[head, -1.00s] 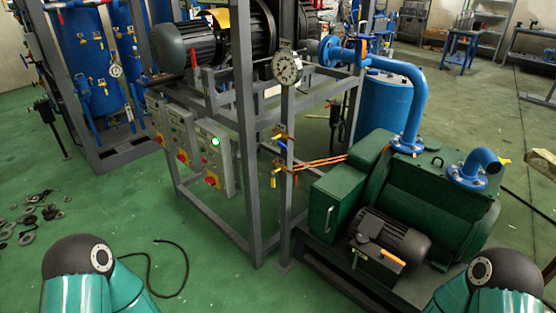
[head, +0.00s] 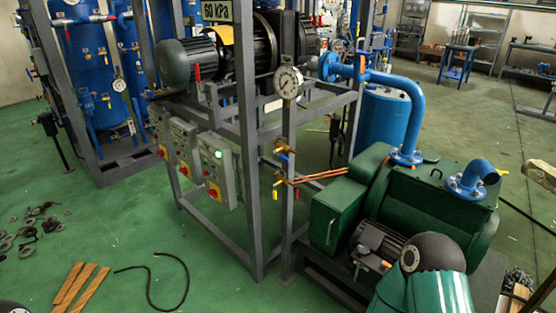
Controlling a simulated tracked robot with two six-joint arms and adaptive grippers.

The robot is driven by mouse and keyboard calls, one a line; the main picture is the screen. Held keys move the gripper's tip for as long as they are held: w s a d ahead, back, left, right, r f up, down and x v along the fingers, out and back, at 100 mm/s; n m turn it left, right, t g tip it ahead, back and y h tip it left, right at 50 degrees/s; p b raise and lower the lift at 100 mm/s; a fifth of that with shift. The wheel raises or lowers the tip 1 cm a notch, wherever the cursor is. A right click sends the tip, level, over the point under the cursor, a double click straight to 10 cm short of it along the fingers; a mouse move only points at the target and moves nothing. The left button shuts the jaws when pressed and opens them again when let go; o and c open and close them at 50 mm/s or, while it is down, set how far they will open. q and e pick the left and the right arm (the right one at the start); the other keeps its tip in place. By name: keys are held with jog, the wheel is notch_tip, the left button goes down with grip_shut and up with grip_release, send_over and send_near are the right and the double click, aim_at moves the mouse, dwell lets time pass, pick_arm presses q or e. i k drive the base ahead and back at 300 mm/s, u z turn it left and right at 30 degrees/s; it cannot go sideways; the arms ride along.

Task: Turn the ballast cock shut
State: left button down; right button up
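Small cocks with coloured handles (head: 279,151) sit on a grey upright post, below a round pressure gauge (head: 288,82). More yellow and orange-handled fittings (head: 278,183) are lower on the same post, with orange lines running right to a green pump (head: 350,205). A small orange handle (head: 386,264) shows by the pump's black motor, partly beside my arm. I cannot tell which of these is the ballast cock, or how its handle is set. Neither gripper is in view; only a teal and black part of my arm shows at lower right.
A grey steel frame carries motors and switch boxes (head: 216,170) with red knobs. A sign (head: 216,10) reads 60 kPa. A blue pipe (head: 410,105) rises from the pump. Wooden strips (head: 75,285), a black hose (head: 160,270) and loose rings lie on the green floor.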

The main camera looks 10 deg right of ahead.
aim_at(280, 155)
jog(key=u, duration=0.1)
jog(key=i, duration=1)
jog(key=z, duration=0.1)
